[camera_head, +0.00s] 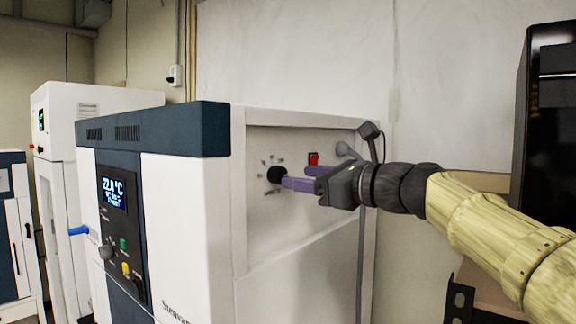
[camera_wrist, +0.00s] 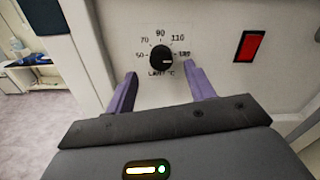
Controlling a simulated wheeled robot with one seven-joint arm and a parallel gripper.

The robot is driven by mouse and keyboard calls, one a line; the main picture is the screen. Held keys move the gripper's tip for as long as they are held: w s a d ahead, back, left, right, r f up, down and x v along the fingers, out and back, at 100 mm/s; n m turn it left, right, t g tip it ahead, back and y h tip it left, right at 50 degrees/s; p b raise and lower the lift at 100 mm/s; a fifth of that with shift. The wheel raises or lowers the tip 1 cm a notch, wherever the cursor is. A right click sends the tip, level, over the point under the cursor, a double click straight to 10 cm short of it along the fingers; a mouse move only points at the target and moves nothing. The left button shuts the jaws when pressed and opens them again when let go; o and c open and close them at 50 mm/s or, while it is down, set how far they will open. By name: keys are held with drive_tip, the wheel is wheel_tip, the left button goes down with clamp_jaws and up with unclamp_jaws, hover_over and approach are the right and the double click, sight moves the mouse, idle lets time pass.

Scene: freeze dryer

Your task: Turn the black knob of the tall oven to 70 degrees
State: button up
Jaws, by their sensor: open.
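The black knob (camera_wrist: 160,58) is on the side panel of the tall oven (camera_head: 190,200), ringed by a printed scale with 50, 70, 90 and 110 readable and a partly covered mark at the right. A small pale mark shows on the knob's right side, but its exact reading is unclear. The knob (camera_head: 275,174) also shows in the head view, close to the fingertips. My gripper (camera_head: 297,177) is open, with its purple fingers pointing at the panel. In the wrist view my gripper (camera_wrist: 160,74) has one finger to each side, just below the knob. Contact cannot be told.
A red switch (camera_wrist: 249,46) is right of the knob on the same panel. The oven's front has a lit display (camera_head: 113,191) and coloured buttons. A grey cable (camera_head: 362,240) hangs behind my gripper. A black-framed unit (camera_head: 548,120) stands at the far right.

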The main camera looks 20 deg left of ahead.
sight(284, 174)
drive_tip(key=p+x, duration=0.1)
drive_tip(key=x, duration=0.3)
drive_tip(key=shift+w+a+p, duration=0.2)
drive_tip(key=shift+a+p, duration=0.1)
drive_tip(key=shift+a, duration=0.05)
drive_tip(key=c, duration=1)
drive_tip(key=shift+w+d, duration=0.1)
drive_tip(key=shift+d, duration=0.05)
